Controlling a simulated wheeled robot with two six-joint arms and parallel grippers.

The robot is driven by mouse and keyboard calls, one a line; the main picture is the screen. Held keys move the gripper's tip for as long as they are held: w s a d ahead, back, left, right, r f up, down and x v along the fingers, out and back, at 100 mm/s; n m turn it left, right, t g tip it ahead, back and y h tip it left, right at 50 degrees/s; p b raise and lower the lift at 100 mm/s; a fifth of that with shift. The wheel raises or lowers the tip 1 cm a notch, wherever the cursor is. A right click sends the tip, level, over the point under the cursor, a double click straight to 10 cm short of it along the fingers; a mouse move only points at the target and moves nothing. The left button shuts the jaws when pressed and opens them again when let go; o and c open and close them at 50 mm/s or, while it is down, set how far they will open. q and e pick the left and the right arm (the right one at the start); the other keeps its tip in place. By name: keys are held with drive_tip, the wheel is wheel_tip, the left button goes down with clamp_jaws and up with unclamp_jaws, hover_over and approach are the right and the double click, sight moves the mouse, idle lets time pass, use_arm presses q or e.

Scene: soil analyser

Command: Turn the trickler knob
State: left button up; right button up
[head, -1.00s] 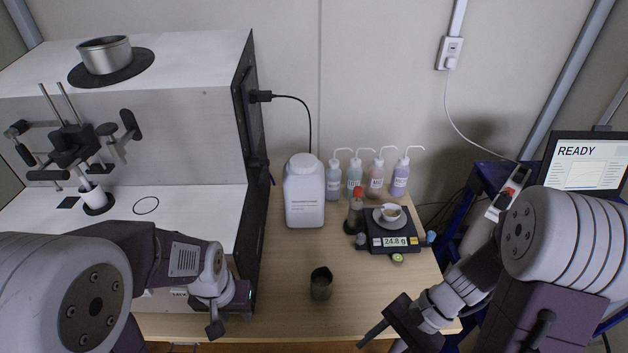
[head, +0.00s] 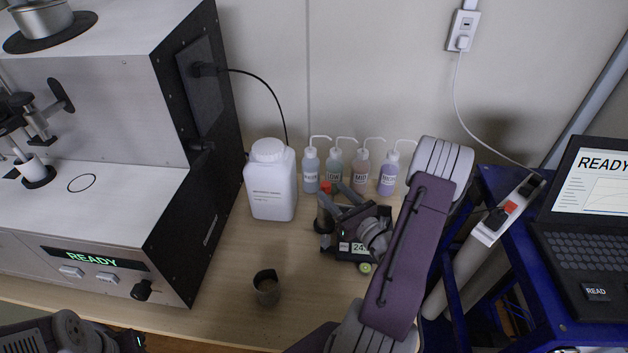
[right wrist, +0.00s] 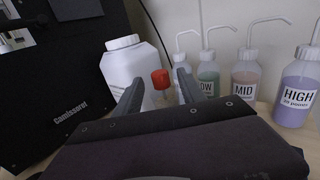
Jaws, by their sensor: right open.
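The trickler (head: 324,217) is a dark upright body with a red knob (head: 326,187) on top, beside the balance (head: 346,255). In the right wrist view the red knob (right wrist: 160,79) shows between my two fingers, with room on both sides. My right gripper (head: 342,196) is open and empty, close to the trickler's right side; I cannot tell whether it touches. The gripper and arm hide most of the balance, its cup and part of its display. My left gripper (head: 130,342) is partly cut off at the lower left edge; its fingers are not visible.
A white bottle (head: 271,183) and several wash bottles (head: 388,174) stand behind the trickler. A dark cup (head: 266,288) stands at the front on bare wood. The analyser (head: 180,200) fills the left; a laptop (head: 590,215) on a blue cart is at right.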

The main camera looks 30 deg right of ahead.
sight(329, 191)
drive_tip(key=w+b, duration=0.1)
drive_tip(key=b, duration=0.2)
drive_tip(key=w+f+b, duration=0.1)
drive_tip(key=w+b, duration=0.1)
drive_tip(key=b, duration=0.1)
drive_tip(key=shift+w+r+p, duration=0.55)
drive_tip(key=shift+w+p, duration=0.25)
drive_tip(key=shift+w+f, duration=0.1)
drive_tip(key=shift+w, duration=1)
drive_tip(key=shift+w+d, duration=0.1)
drive_tip(key=shift+w, duration=0.2)
clamp_jaws()
